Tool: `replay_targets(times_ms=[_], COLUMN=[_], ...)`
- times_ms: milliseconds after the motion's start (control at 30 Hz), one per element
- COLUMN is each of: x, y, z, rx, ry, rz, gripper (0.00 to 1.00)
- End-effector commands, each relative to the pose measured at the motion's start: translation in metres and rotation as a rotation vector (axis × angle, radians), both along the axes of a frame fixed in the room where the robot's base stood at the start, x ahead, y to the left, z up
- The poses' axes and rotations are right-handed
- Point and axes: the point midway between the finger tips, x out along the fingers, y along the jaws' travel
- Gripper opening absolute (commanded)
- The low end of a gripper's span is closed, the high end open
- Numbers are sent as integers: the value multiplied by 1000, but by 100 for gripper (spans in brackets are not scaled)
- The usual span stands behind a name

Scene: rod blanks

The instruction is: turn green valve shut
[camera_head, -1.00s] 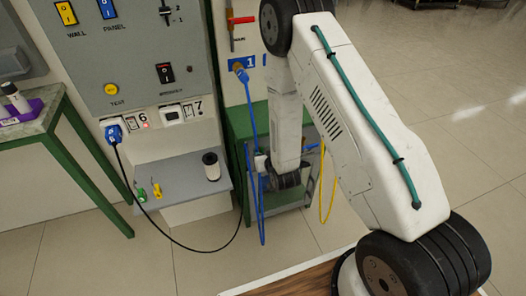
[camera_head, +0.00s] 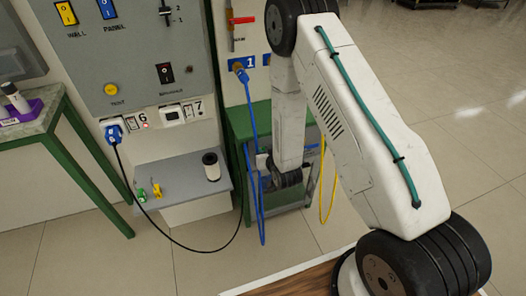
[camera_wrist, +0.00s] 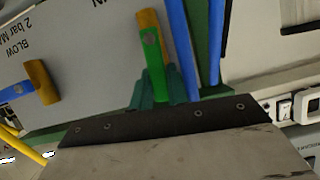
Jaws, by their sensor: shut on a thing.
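The green valve lever (camera_wrist: 155,56) is near the top middle in the wrist view, running up to an orange-brown part (camera_wrist: 148,19). My gripper (camera_wrist: 160,84) is shut on this lever, with its dark green fingers on either side. The lever's lower end is hidden between the fingers. The lever stands nearly upright in the picture, leaning slightly. In the head view my arm blocks the lever and the fingertips.
A blue lever (camera_wrist: 14,92) with an orange-brown part sits left, by the label BLOW. Blue hoses (camera_wrist: 178,42) run close right of the green lever. In the head view, a blue cable (camera_head: 253,135) hangs beside my wrist, and a grey shelf (camera_head: 178,185) stands left.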

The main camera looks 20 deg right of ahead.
Motion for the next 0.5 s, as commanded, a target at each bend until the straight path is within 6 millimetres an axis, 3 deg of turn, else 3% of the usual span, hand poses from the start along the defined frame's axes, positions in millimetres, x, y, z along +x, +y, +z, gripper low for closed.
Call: replay_targets(times_ms=[500], x=[-1], y=[-22], z=[-7], rx=[442], ry=[1], rz=[-6], gripper=[0])
